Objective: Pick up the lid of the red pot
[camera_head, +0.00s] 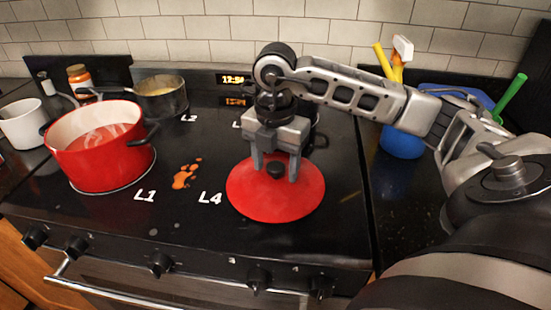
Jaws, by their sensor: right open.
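The red lid (252,199) lies on the black stovetop to the right of the L4 mark, with a dark knob (276,170) at its middle. My right gripper (276,176) points down over the lid. It is open, with one finger on each side of the knob. I cannot tell whether the fingers touch the lid. The red pot (95,160) stands uncovered on the left burner near L1, with a black handle at its right. My left gripper is not in view.
A small metal pan (162,98) sits behind the pot. A white mug (22,124) and an orange jar (80,80) are at the far left. An orange spill (185,175) lies between pot and lid. A blue container (402,142) with utensils stands right of the stove.

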